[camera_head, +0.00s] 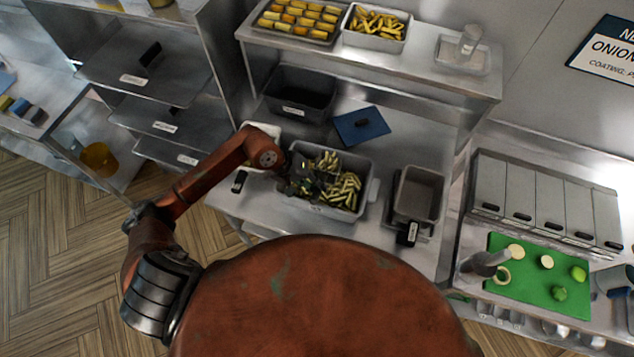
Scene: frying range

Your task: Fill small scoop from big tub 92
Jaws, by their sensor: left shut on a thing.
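A big grey tub (363,209) stands on the metal counter, part full of yellow-green pieces (345,191). My left gripper (306,184) reaches into the left side of this tub, over the pieces. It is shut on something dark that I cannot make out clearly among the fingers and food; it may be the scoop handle. A smaller empty grey container (419,190) with a black handle or tag (408,234) stands to the right of the tub. My right gripper does not show.
A dark empty bin (300,92) and a blue lid (361,126) lie behind the tub. A shelf above holds a tray of rolls (298,18) and a bin of fries (376,26). A green cutting board (540,285) with onions lies at the right.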

